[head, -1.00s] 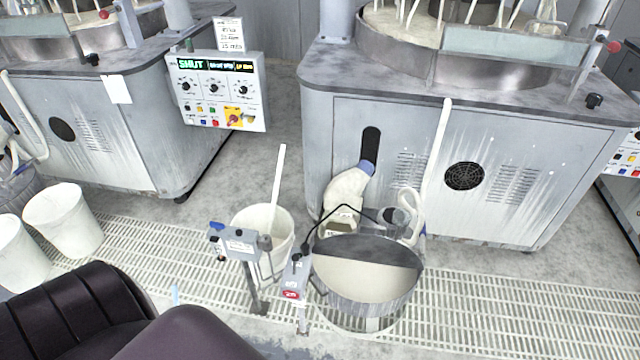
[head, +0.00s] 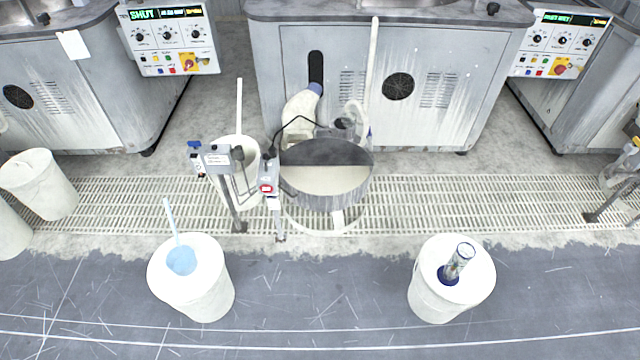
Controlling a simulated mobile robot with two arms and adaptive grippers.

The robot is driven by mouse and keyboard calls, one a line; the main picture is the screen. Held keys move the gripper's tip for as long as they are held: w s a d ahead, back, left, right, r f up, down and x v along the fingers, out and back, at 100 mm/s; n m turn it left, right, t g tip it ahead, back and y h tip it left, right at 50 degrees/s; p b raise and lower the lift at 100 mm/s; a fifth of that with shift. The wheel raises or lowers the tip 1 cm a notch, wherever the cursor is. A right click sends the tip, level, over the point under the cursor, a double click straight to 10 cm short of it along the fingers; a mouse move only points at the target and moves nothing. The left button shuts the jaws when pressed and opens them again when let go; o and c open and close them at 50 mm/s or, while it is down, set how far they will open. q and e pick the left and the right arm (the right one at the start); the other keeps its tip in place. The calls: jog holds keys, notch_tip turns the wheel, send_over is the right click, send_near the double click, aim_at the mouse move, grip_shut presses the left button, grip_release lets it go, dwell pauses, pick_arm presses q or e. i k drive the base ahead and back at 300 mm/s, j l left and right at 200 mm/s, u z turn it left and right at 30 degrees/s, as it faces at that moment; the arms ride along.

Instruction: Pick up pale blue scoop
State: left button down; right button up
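The pale blue scoop (head: 181,260) lies on top of a white bucket (head: 203,290) at the lower left in the head view. Its round bowl rests on the bucket's top, and its thin handle (head: 171,220) slants up and slightly left past the rim. Neither of my grippers is in the head view, so I cannot see how they stand to the scoop.
A second white bucket (head: 432,302) at lower right bears a clear cylinder with a dark blue base (head: 458,262). A steel slurry tub (head: 320,205) stands on the pale floor grating (head: 480,207) behind. The dark floor (head: 320,300) between the two white buckets is clear.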

aim_at(181, 260)
jog(key=k+u, duration=0.1)
jog(key=u, duration=1.15)
jog(key=i+z, duration=0.15)
jog(key=i, duration=0.35)
jog(key=i+j+z, duration=0.2)
jog(key=i, duration=0.35)
jog(key=i+j+z, duration=0.15)
jog(key=i, duration=0.35)
